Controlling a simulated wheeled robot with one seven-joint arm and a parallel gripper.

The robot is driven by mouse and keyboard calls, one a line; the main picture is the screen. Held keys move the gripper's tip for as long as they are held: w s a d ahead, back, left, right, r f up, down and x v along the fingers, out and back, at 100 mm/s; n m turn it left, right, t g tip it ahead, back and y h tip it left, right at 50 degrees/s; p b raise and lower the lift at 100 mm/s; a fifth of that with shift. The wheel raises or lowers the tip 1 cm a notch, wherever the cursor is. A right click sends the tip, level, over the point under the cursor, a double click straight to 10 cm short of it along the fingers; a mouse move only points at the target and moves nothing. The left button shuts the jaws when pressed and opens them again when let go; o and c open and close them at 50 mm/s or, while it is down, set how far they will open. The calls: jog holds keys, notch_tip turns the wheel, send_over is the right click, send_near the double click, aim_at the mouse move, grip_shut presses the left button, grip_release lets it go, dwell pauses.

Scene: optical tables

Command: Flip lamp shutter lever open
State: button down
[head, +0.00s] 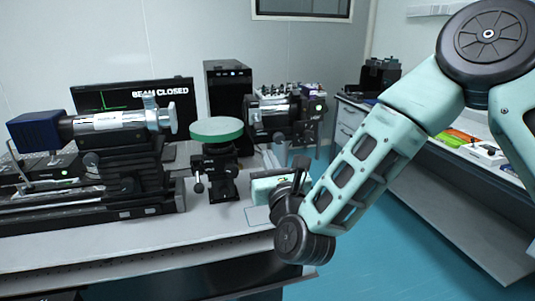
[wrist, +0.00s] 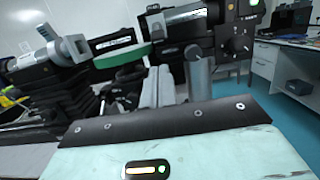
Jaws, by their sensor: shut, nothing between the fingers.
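A lamp-like unit with a dark blue housing (head: 35,130) and a silver tube (head: 105,122) lies level on a black mount at the left. A metal fitting with an upright tab (head: 157,115) is at its right end; it also shows in the wrist view (wrist: 66,45). I cannot tell for certain which part is the shutter lever. The monitor (head: 135,100) reads "BEAM CLOSED". My gripper (head: 268,188) is shut and empty, over the table's right front, well right of the fitting and apart from it. Its body fills the bottom of the wrist view; its fingertips are not clear.
A green-rimmed round disc (head: 216,130) on a black post stands between the lamp unit and my gripper. Another optical instrument (head: 285,118) and a black computer tower (head: 228,90) stand behind. The front strip of the white table (head: 150,240) is clear. A side bench runs along the right.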

aim_at(258, 126)
jog(key=p+x, duration=0.2)
jog(key=x, duration=0.6)
jog(key=shift+p, duration=0.3)
jog(key=shift+r, duration=0.1)
jog(key=shift+s+d+r+g+p, duration=0.1)
jog(key=shift+g+p, duration=0.25)
jog(key=shift+g, duration=0.05)
